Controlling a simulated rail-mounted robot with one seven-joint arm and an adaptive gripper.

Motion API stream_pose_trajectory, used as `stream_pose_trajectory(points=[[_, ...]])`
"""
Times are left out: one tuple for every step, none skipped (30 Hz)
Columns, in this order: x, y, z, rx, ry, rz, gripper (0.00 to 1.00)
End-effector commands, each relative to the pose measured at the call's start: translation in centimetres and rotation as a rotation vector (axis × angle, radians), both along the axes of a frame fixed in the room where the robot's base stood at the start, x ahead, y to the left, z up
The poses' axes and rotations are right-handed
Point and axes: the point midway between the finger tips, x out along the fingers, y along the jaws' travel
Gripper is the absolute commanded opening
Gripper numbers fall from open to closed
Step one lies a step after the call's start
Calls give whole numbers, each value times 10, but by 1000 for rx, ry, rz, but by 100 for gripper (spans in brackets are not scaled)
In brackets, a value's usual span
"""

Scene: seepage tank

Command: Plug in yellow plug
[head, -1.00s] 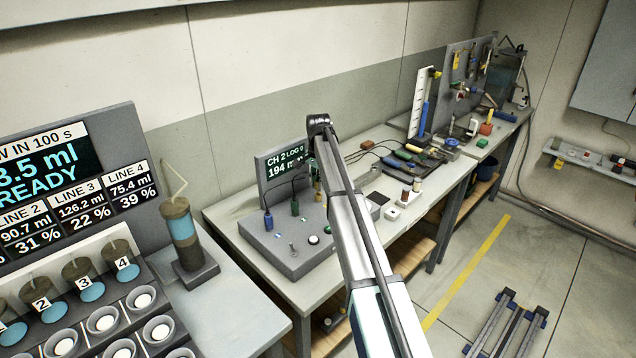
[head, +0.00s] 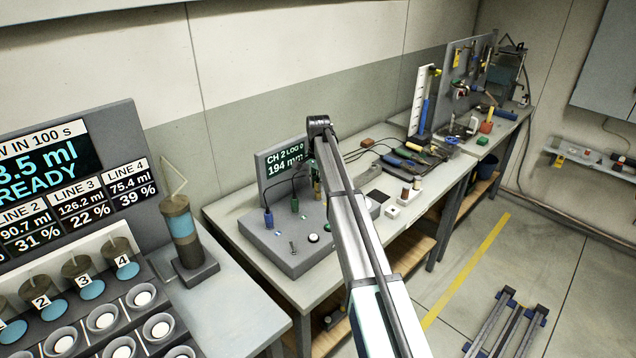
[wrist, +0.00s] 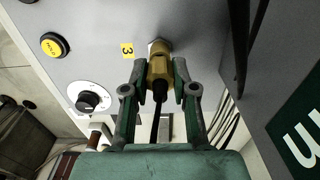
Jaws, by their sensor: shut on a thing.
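The yellow plug (wrist: 158,72) is between the fingers of my gripper (wrist: 158,82) in the wrist view, with its black cable trailing back toward the palm. My gripper is shut on it. The plug's front end lines up with a round brass-coloured socket (wrist: 159,47) in the grey panel, beside a yellow label "3" (wrist: 127,50). They appear to meet; I cannot tell how deep the plug sits. In the head view my arm hides most of the gripper and plug. A blue plug (head: 268,218) and a green plug (head: 294,205) stand upright on the grey console (head: 290,260).
A yellow button (wrist: 54,45) and a white-ringed knob (wrist: 88,101) are on the panel, left of the plug. A screen (head: 284,164) reading "CH 2 LOG" and "194 mm" stands behind the console. Black cables run near the plugs. Tools (head: 415,158) lie farther right.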

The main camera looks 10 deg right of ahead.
Motion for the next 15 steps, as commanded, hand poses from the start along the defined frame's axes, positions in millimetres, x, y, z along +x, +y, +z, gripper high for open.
stream_pose_trajectory(points=[[0,0,-2,0,0,0,3],[0,0,-2,0,0,0,3],[0,0,-3,0,0,0,3],[0,0,-4,0,0,0,3],[0,0,-5,0,0,0,3],[0,0,-5,0,0,0,3],[0,0,-6,0,0,0,3],[0,0,-7,0,0,0,3],[0,0,-8,0,0,0,3],[0,0,-8,0,0,0,3],[0,0,-9,0,0,0,3],[0,0,-10,0,0,0,3],[0,0,-10,0,0,0,3],[0,0,-11,0,0,0,3],[0,0,-12,1,-1,0,3]])
